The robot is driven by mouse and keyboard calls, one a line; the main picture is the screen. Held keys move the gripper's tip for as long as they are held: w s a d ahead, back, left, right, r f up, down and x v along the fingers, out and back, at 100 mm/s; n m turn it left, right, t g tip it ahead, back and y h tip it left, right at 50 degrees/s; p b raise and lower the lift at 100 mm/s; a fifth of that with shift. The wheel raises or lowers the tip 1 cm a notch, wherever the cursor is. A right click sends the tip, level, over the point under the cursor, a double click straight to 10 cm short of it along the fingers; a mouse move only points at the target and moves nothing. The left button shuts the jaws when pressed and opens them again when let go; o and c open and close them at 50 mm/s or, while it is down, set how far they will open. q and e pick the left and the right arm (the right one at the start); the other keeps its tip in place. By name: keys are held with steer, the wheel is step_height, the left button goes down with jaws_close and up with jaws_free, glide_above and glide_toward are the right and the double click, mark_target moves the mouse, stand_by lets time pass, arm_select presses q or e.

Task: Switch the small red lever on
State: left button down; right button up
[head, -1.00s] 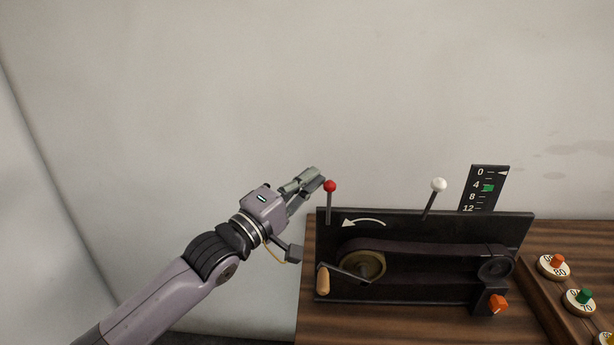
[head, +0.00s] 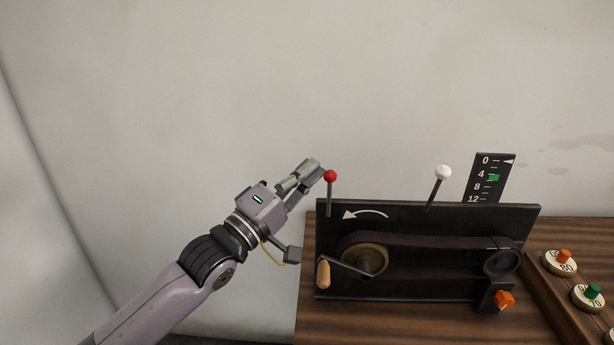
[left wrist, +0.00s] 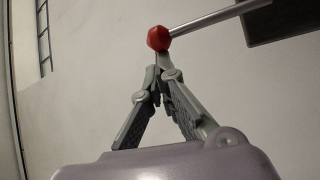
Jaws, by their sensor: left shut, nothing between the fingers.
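The small red lever is a thin grey rod with a red ball knob (head: 330,176), standing nearly upright at the left end of the black panel's top edge. My left gripper (head: 316,169) is shut and empty, its fingertips just left of the red knob in the head view. In the left wrist view the red knob (left wrist: 158,38) sits right at the tips of the closed fingers (left wrist: 162,62), with its rod running off to the upper right. I cannot tell whether the fingertips touch the knob. My right gripper is not in view.
The black panel (head: 420,215) carries a belt, a wooden-handled crank (head: 323,274) and a white-knobbed lever (head: 443,172) leaning right. A scale (head: 489,178) stands behind it. An orange knob (head: 504,299) and a rack of labelled discs (head: 560,262) are at the right on the wooden table (head: 400,325).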

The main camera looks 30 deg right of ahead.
arm_select(q)
steer(key=shift+s+a+f+m+g+h+b, duration=1.35)
steer(key=shift+s+m+h+b, duration=1.7)
steer(key=shift+b, duration=3.25)
step_height(320, 180, up, 10)
steer(key=shift+w+a+r+m+g+y, duration=0.25)
steer(key=shift+w+m+g+y, duration=0.1)
steer(key=shift+w+y, duration=0.1)
steer(key=shift+f, duration=0.1)
